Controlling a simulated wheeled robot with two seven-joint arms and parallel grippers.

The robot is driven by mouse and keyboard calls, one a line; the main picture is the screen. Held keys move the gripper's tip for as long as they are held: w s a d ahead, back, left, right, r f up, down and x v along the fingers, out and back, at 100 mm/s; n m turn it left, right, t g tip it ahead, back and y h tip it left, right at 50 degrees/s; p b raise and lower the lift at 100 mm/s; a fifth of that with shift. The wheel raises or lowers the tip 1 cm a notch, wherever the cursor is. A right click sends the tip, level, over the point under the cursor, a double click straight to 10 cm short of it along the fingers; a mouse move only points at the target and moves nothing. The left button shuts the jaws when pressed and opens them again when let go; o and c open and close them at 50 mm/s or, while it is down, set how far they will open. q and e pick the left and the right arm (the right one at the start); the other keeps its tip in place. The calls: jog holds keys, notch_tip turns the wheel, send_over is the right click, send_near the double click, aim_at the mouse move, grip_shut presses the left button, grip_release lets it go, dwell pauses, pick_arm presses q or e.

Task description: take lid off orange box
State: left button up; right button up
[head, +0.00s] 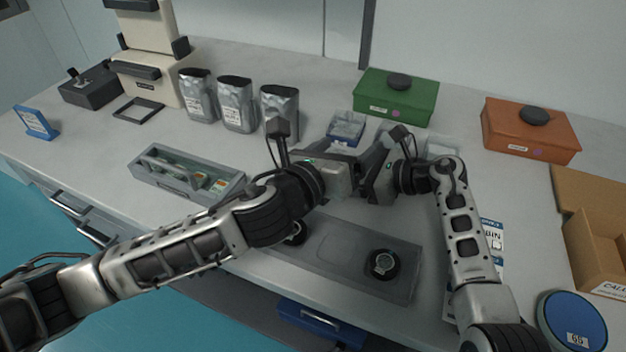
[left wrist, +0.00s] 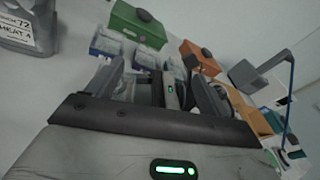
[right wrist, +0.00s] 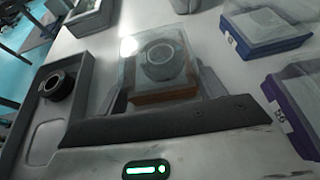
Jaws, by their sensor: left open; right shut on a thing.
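A small orange-based box (right wrist: 165,95) with a clear lid (right wrist: 130,47) is between my right gripper's fingers in the right wrist view. A dark round ring part shows inside it. My right gripper (right wrist: 163,76) is shut on this box; I cannot tell whether the fingers press on the base or the lid. In the head view both hands are close together over the table's middle and hide the box. My left gripper (left wrist: 155,88) is open, facing the right hand (left wrist: 172,92). I cannot tell whether its fingers touch the lid.
A blue clear-lidded box (right wrist: 265,40) and a purple one (right wrist: 295,110) stand nearby. A green box (head: 397,97) and a larger orange box (head: 530,132), both with black knobs, stand behind. A grey tray (head: 340,262) lies in front, silver pouches (head: 237,105) at back left.

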pick_arm(q)
jog(key=s+a+f+y, duration=0.1)
jog(key=s+a+f+m+g+y, duration=0.1)
jog(key=a+f, duration=0.1)
jog(key=s+a+f+y, duration=0.1)
jog(key=shift+a+f+m, duration=0.25)
jog(key=shift+a+m, duration=0.05)
jog(key=shift+w+f, duration=0.1)
jog(key=shift+f, duration=0.05)
jog(key=x, duration=1.1)
jog(key=shift+w+f, duration=0.2)
jog(key=shift+f, duration=0.1)
jog(key=c, duration=0.9)
jog(key=shift+o, duration=0.2)
jog(key=shift+r, duration=0.25)
pick_arm(e)
jog(key=shift+d+f, duration=0.1)
